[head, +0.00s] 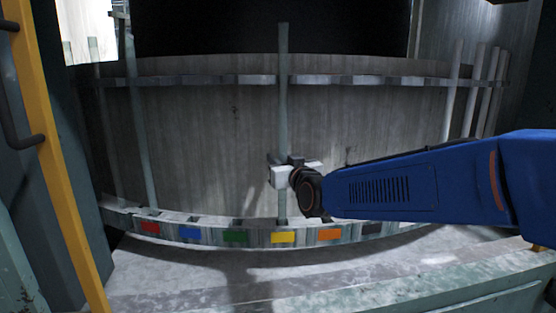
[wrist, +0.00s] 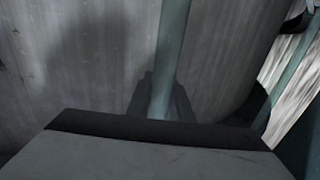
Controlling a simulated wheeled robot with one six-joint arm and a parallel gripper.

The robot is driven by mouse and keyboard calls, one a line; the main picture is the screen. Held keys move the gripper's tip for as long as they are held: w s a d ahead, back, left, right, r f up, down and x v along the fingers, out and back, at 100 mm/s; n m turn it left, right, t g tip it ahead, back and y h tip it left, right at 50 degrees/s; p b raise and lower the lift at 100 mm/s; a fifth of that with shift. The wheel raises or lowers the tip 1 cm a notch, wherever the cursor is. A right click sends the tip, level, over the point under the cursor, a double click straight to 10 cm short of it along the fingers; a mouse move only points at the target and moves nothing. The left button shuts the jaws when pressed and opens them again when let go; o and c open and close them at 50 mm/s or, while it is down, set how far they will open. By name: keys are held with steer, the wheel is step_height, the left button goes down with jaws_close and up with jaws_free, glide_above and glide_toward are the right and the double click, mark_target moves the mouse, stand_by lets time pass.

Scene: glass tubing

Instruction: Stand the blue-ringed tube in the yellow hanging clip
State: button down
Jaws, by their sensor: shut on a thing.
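A long pale glass tube (head: 283,100) stands upright in the middle of the head view. My gripper (head: 284,172) is shut around its lower part. In the wrist view the same tube (wrist: 172,50) rises between the two fingers (wrist: 162,100). No blue ring can be made out on it. The tube crosses the upper rail (head: 230,80), and I cannot tell whether it is in a clip there or in front of it. Its lower end meets the lower rail just above the yellow label (head: 283,237); whether it is seated there is unclear.
The lower rail also bears red (head: 150,228), blue (head: 190,233), green (head: 235,237) and orange (head: 329,234) labels. Another tube (head: 140,150) stands at the left, and several tubes (head: 472,92) stand at the right. A curved grey wall (head: 200,130) lies close behind. A yellow post (head: 55,150) stands at the left.

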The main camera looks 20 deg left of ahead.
steer(key=c, duration=1.5)
jaws_free()
steer(key=v, duration=1.6)
steer(key=s+d+f+m+g+h, duration=0.15)
steer(key=d+f+h, duration=0.35)
steer(key=d, duration=0.9)
steer(key=s+d+f+m+g+h, duration=0.1)
steer(key=d+f+m+g+h, duration=0.1)
steer(key=d+f, duration=0.8)
steer(key=s+d+f+m+g+h, duration=0.1)
steer(key=s+d+f, duration=0.1)
steer(key=s+d, duration=0.4)
steer(key=s+d+f+m+g+h, duration=0.2)
steer(key=s+d, duration=0.4)
steer(key=d, duration=0.3)
steer(key=s+d+f+m+g+h, duration=0.2)
steer(key=s+d+f, duration=0.1)
steer(key=s+d, duration=0.3)
steer(key=shift+s+d+f, duration=0.1)
steer(key=shift+d+f, duration=0.3)
steer(key=shift+d, duration=0.45)
